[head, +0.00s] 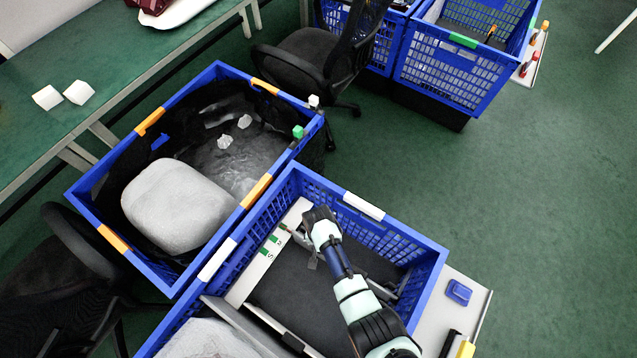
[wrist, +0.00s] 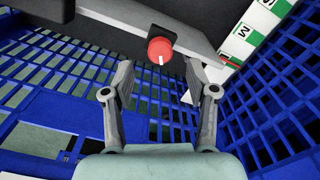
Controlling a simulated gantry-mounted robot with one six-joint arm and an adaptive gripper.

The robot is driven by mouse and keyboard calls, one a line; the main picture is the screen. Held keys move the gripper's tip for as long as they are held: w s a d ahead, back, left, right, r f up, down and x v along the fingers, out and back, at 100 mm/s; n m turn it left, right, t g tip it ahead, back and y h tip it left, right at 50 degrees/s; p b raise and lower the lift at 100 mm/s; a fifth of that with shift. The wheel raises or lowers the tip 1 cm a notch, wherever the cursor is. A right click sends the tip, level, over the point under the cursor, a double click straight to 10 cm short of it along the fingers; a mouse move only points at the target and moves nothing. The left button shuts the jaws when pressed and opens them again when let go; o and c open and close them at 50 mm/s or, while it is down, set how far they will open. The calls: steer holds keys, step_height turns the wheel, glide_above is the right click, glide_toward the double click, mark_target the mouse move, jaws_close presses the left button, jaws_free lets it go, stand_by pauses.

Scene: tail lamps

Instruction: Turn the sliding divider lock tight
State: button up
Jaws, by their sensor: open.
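The divider lock is a red round knob (wrist: 160,50) with a short white, nearly upright line on its face. It sits on a black mount on the grey sliding divider (wrist: 112,23) in the wrist view. I cannot make out the knob in the head view. My gripper (wrist: 160,88) is open and empty, with one finger on each side below the knob, apart from it. In the head view my gripper (head: 312,256) is down inside the front blue crate (head: 400,233), near its left side.
A white strip with green size marks (head: 268,250) runs along the crate's left side; it also shows at the wrist view's upper right (wrist: 244,33). Blue crate walls stand close around my gripper. A second crate (head: 93,183) with a grey cushion (head: 180,205) adjoins at left.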

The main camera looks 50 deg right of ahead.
step_height(320, 180, up, 8)
steer(key=shift+f, duration=0.25)
